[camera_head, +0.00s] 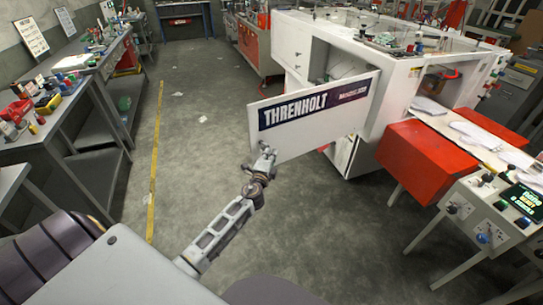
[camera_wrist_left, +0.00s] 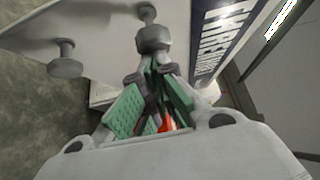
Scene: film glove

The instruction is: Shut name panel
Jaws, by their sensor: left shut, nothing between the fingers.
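The name panel (camera_head: 300,143) is a white door with a dark THRENHOLT strip. It stands swung out from the white machine (camera_head: 400,85), with an opening behind it. My left gripper (camera_head: 264,158) is at the panel's lower left corner, shut and empty. In the left wrist view, the panel (camera_wrist_left: 105,22) fills the top, with two grey knobs on its face. The fingertips (camera_wrist_left: 153,68) are close to the nearer knob (camera_wrist_left: 153,38); I cannot tell if they touch it. My right gripper is not in view.
A red bin-like block (camera_head: 425,155) and a control box with knobs (camera_head: 495,210) stand at the right. Workbenches (camera_head: 85,60) with tools line the left wall. The grey floor between, with a yellow line (camera_head: 155,160), is mostly clear.

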